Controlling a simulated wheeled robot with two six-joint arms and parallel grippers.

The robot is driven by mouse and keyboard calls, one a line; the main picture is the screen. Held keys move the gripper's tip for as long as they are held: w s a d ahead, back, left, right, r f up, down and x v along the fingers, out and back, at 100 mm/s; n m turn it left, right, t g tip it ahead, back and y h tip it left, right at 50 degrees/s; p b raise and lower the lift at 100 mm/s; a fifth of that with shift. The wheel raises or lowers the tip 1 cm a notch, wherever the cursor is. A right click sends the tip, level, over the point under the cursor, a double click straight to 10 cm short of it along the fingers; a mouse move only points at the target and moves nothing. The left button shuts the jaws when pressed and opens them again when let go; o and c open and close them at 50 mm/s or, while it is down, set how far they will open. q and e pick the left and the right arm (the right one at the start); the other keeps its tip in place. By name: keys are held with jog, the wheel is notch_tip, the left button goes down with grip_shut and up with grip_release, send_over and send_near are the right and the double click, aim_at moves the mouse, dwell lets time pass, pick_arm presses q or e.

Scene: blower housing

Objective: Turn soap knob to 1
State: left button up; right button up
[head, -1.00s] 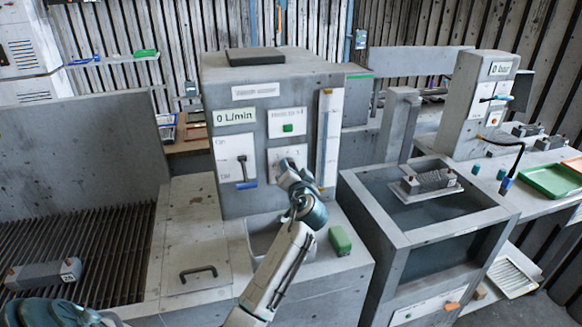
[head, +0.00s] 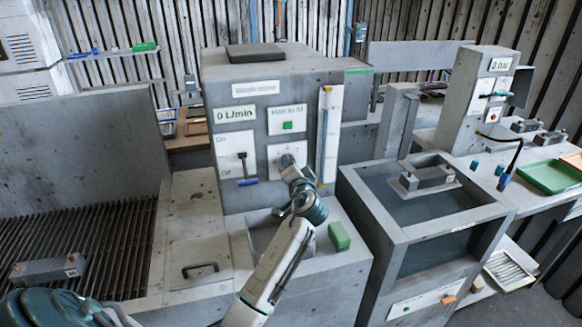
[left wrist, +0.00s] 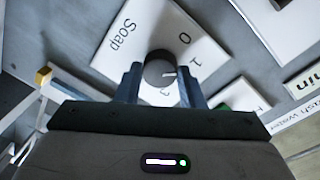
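The soap knob (left wrist: 160,70) is a dark round knob on a white plate marked "Soap" (left wrist: 122,35), with 0, 1 and a further number around it. Its white pointer line faces right in the left wrist view, close to the 1 and slightly on the side of the further number. My left gripper (left wrist: 161,82) has one finger on each side of the knob, and the fingers appear closed against it. In the head view my left gripper (head: 288,163) is at the lower white plate on the grey housing and hides the knob. My right gripper is not in view.
The grey housing (head: 230,180) carries a "0 L/min" display (head: 234,113), a lever switch (head: 243,165) and a green button (head: 288,125). A green block (head: 339,236) lies on the ledge beside my arm. An open tank (head: 425,205) stands at right.

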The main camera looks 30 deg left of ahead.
pick_arm(q)
jog(key=o, duration=0.4)
jog(key=shift+d, duration=0.1)
jog(key=b+v, duration=0.3)
jog(key=v, duration=0.7)
jog(key=shift+s+d, duration=0.25)
